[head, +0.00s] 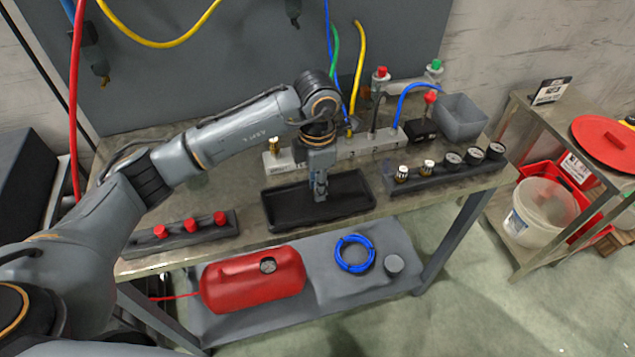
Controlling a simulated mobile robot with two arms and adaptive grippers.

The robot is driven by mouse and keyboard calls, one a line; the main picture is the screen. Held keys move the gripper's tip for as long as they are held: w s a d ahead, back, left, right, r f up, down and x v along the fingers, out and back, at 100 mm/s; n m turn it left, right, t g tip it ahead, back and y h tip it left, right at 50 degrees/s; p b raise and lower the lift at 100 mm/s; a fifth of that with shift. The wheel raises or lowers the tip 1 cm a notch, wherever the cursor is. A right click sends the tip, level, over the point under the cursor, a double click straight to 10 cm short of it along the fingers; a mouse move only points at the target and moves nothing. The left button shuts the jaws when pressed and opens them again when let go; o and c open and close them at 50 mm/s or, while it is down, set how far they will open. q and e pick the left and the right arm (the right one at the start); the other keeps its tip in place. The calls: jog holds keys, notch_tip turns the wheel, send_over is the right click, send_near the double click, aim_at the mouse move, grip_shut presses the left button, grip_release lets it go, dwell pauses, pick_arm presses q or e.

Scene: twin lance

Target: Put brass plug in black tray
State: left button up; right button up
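The black tray (284,208) lies on the workbench, in the middle of the head view. My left gripper (320,196) points straight down over the tray, its fingertips low near the tray floor. The fingers look close together, but the picture is too small to tell whether they hold anything. No brass plug shows clearly in the tray. A brass-coloured fitting (274,145) stands at the left end of the grey manifold block (366,145). Two small brass-and-white pieces (403,173) sit in the dark rack to the right. My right gripper is out of view.
A rack with several red caps (191,226) lies left of the tray. Several gauges (474,157) fill the right rack. A grey bin (462,118) stands at the back right. Hoses rise behind the manifold. A red tank (253,279) and blue coil (355,254) lie on the lower shelf.

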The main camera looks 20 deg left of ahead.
pick_arm(q)
jog(key=shift+o, duration=0.6)
jog(key=shift+r, duration=0.2)
jog(key=shift+w+r, duration=0.1)
jog(key=shift+r, duration=0.3)
notch_tip(320, 180, up, 11)
jog(key=b, duration=0.1)
